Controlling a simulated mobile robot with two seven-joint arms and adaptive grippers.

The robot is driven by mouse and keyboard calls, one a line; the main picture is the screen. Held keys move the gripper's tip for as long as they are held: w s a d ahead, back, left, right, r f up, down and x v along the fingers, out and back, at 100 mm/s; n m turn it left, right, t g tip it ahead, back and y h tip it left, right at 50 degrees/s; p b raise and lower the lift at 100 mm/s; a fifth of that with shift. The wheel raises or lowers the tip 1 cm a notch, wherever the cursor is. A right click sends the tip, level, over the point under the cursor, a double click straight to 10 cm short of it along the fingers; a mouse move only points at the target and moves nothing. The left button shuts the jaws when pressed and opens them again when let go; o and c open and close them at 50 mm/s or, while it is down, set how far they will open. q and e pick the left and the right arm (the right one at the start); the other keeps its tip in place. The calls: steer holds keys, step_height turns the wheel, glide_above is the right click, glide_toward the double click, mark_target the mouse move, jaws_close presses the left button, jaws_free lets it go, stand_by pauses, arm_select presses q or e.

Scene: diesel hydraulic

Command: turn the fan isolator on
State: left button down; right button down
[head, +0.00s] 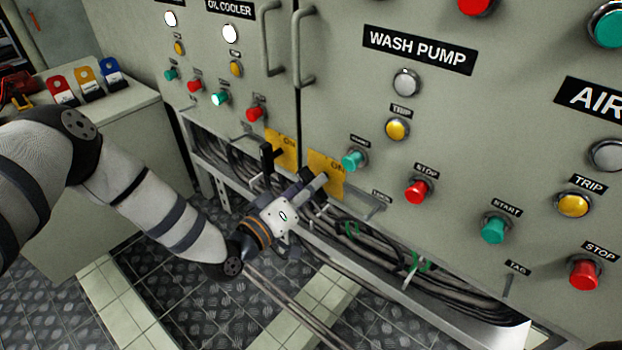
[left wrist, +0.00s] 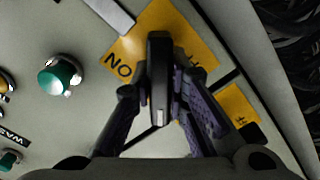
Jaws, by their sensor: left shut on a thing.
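Two yellow isolator plates marked ON sit low on the grey cabinet in the head view: a left plate (head: 283,147) with a black handle (head: 267,160), and a right plate (head: 332,165). My left gripper (head: 318,183) is at the right plate and partly covers it. In the left wrist view the gripper (left wrist: 160,95) is shut on a black handle (left wrist: 160,60) in front of this yellow plate (left wrist: 190,40). The neighbouring plate (left wrist: 238,105) shows beside it. No fan label is readable, and I cannot tell the held switch's position. My right gripper is not in view.
A green button (head: 354,159) and red stop button (head: 418,191) are close right of the gripper. Door handles (head: 303,47) stick out above. Cables (head: 385,255) run in an open tray below. A side cabinet (head: 110,110) with coloured tags stands left.

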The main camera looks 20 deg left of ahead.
arm_select(q)
steer(key=m+p, duration=0.1)
steer(key=m, duration=0.1)
steer(key=m+p, duration=0.1)
steer(key=m, duration=0.1)
steer(key=shift+r+m, duration=0.2)
steer(key=shift+m, duration=0.1)
steer(key=shift+f+m+p, duration=0.15)
steer(key=shift+m+p, duration=1.1)
steer(key=shift+m, duration=0.95)
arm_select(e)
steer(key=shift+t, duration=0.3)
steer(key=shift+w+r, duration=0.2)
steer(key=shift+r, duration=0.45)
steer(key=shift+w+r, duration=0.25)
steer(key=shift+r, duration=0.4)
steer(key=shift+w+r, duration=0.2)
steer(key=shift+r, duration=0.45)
arm_select(q)
steer(key=c, duration=1.6)
jaws_free()
steer(key=shift+o, duration=0.2)
steer(key=v, duration=1.2)
